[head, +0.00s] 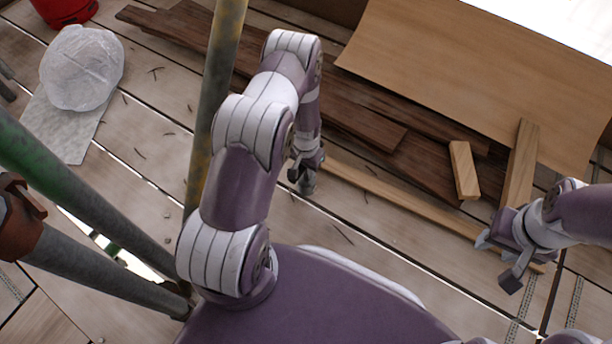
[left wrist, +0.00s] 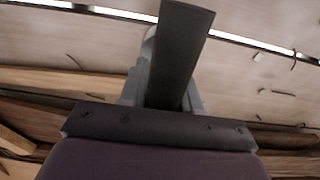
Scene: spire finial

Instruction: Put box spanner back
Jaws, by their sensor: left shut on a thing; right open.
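My left gripper (head: 301,176) is in the middle of the head view, low over the planks, and is shut on a small grey piece. This piece, seemingly the box spanner (head: 308,187), shows only as a short stub below the jaws. In the left wrist view, the dark finger of my left gripper (left wrist: 180,60) covers most of it. My right gripper (head: 497,262) is at the right of the head view, open and empty, near the end of a long wooden batten. I cannot make out a place for the spanner in these views.
Scaffold poles (head: 213,90) stand close to my left arm. Dark boards (head: 360,110), a plywood sheet (head: 460,75) and wood blocks (head: 464,170) lie beyond my grippers.

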